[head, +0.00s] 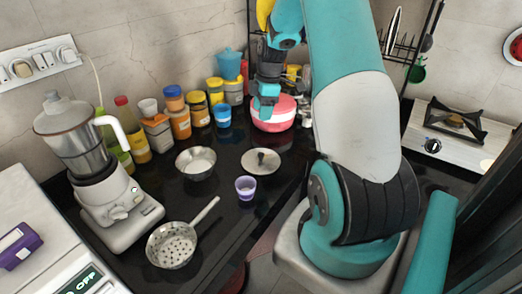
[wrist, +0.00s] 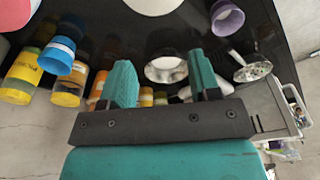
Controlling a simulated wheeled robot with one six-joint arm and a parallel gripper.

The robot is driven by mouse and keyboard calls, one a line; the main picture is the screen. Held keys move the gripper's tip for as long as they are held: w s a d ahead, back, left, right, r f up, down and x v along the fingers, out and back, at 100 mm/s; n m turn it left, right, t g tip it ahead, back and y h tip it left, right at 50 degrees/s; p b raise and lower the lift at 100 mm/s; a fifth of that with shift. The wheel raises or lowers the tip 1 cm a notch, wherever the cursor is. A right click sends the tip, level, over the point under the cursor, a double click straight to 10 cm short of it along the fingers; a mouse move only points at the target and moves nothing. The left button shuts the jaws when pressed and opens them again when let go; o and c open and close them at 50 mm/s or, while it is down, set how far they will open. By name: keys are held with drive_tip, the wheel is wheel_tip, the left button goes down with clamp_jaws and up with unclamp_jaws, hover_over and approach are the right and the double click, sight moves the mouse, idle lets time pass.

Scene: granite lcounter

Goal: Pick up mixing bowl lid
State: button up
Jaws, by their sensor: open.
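A round steel lid with a dark knob (head: 262,160), which I take for the mixing bowl lid, lies flat on the black counter, right of a steel bowl (head: 196,163). In the wrist view part of a pale round thing, likely this lid (wrist: 153,5), is cut by the top edge. My gripper (head: 264,105) is behind the lid in the head view, close to a pink container (head: 272,118); I cannot tell if they touch. In the wrist view my gripper (wrist: 163,75) has its fingers apart with nothing held between them. The steel bowl (wrist: 166,69) shows beyond them.
A purple cup (head: 245,187) stands just in front of the lid. A strainer (head: 172,246) and blender (head: 97,165) are at the front left. Several jars and bottles (head: 178,113) line the wall. A stove (head: 458,131) is at right. Bare counter lies between bowl and strainer.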

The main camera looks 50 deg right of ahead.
drive_tip(key=d+f, duration=0.2)
drive_tip(key=p, duration=0.4)
hover_over(261, 154)
drive_tip(key=d, duration=0.1)
drive_tip(key=f, duration=0.9)
drive_tip(key=shift+s+f, duration=0.25)
drive_tip(key=shift+f, duration=0.15)
drive_tip(key=shift+w+a+f+p, duration=0.1)
drive_tip(key=shift+f+p, duration=0.5)
drive_tip(key=shift+f, duration=0.45)
drive_tip(key=shift+w+a+f+p, duration=0.15)
drive_tip(key=shift+f+p, duration=0.4)
drive_tip(key=shift+f, duration=0.45)
drive_tip(key=shift+w+a+f+p, duration=0.1)
drive_tip(key=shift+f+p, duration=0.5)
drive_tip(key=shift+f, duration=0.45)
drive_tip(key=shift+c, duration=0.5)
drive_tip(key=c, duration=0.9)
